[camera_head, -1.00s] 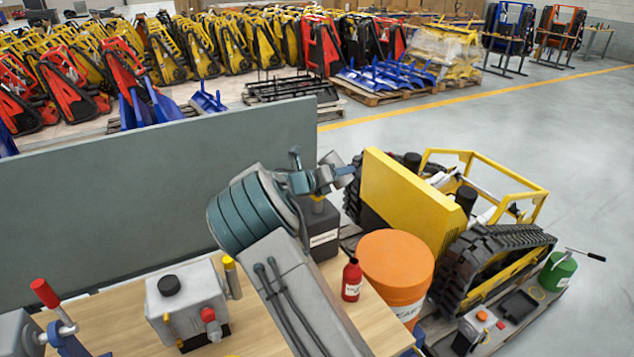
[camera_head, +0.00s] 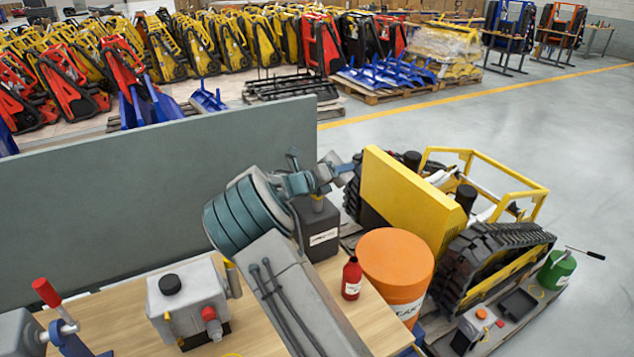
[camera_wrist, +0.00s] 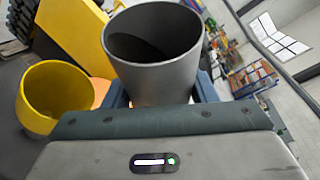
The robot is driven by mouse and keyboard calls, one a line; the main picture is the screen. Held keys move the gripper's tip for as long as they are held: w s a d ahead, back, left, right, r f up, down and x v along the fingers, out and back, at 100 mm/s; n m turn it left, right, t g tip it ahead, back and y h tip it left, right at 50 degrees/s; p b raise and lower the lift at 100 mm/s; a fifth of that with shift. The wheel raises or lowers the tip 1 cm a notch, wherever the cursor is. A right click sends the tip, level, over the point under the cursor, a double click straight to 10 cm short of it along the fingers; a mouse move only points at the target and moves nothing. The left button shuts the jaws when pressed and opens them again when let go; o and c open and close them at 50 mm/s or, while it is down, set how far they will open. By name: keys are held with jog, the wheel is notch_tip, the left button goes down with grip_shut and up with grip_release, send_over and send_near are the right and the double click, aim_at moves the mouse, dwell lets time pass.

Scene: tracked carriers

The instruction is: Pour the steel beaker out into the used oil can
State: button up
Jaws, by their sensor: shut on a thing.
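The steel beaker (camera_wrist: 155,60) is a grey open cylinder in the wrist view. My gripper (camera_wrist: 160,98) is shut on it, with a blue-grey finger on each side. Its inside is dark and I cannot see its contents. A yellow round-mouthed funnel or cup (camera_wrist: 52,95) is left of the beaker and apart from it. In the head view, my gripper (camera_head: 326,175) is above a dark grey can (camera_head: 320,232) with a white label, which I take for the used oil can. The label is too small to read, and my arm hides part of the can's top.
A red bottle (camera_head: 352,279) and an orange drum (camera_head: 396,264) are right of the can. A grey box with a black cap (camera_head: 188,303) stands on the wooden bench (camera_head: 118,308). A grey panel (camera_head: 130,195) rises behind. A yellow tracked carrier (camera_head: 410,200) is at right.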

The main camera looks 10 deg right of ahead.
jog(key=shift+n, duration=0.3)
jog(key=shift+r+n+t+h+p, duration=0.35)
jog(key=shift+r+n+h, duration=0.55)
jog(key=shift+n, duration=0.6)
dwell(4.9)
jog(key=shift+n, duration=0.4)
dwell(0.9)
